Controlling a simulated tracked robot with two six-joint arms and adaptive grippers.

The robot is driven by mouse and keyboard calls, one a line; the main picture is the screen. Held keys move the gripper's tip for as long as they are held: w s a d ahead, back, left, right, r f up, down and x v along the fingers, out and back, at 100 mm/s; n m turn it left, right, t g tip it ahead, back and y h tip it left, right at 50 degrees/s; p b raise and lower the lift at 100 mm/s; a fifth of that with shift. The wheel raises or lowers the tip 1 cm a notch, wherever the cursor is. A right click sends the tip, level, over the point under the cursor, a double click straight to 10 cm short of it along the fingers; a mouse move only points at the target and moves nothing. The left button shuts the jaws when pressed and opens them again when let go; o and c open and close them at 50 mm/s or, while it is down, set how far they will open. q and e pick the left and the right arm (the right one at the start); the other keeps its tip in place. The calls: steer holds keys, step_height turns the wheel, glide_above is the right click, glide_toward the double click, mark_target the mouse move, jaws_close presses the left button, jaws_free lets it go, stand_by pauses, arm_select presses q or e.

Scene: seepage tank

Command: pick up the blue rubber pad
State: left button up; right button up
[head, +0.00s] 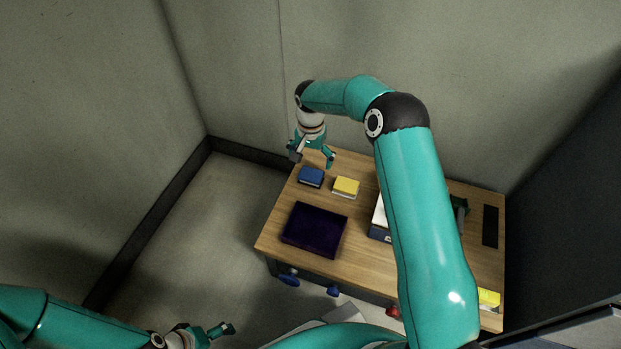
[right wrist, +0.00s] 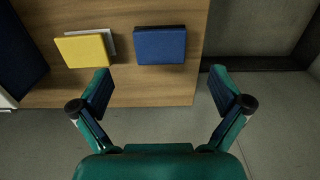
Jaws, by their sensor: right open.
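The blue rubber pad (head: 311,176) is a small dark blue block lying flat on the wooden table (head: 365,260), near its far left corner. My right gripper (head: 313,162) is above the table's back edge, just behind the pad. Its jaws are open and empty. In the right wrist view the blue pad (right wrist: 160,45) lies ahead of the gripper (right wrist: 162,80), between the lines of the two fingers and not touched by them. My left gripper (head: 212,335) is at the bottom of the head view, off the table; its finger state is unclear.
A yellow pad (head: 346,186) on a pale sheet lies right of the blue pad. A dark purple tray (head: 314,230) lies nearer. A white and navy box (head: 379,220) is partly hidden by my right arm. A black strip (head: 490,226) and yellow item (head: 489,298) lie right.

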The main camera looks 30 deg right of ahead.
mark_target(311, 174)
steer(key=shift+w+d+f+b, duration=0.1)
steer(key=shift+f+b, duration=0.6)
steer(key=shift+f, duration=0.75)
steer(key=shift+w+f+b, duration=0.1)
steer(key=shift+f+b, duration=0.55)
steer(key=shift+f, duration=0.8)
steer(key=shift+s, duration=0.1)
steer(key=shift+c, duration=0.2)
steer(key=c, duration=1)
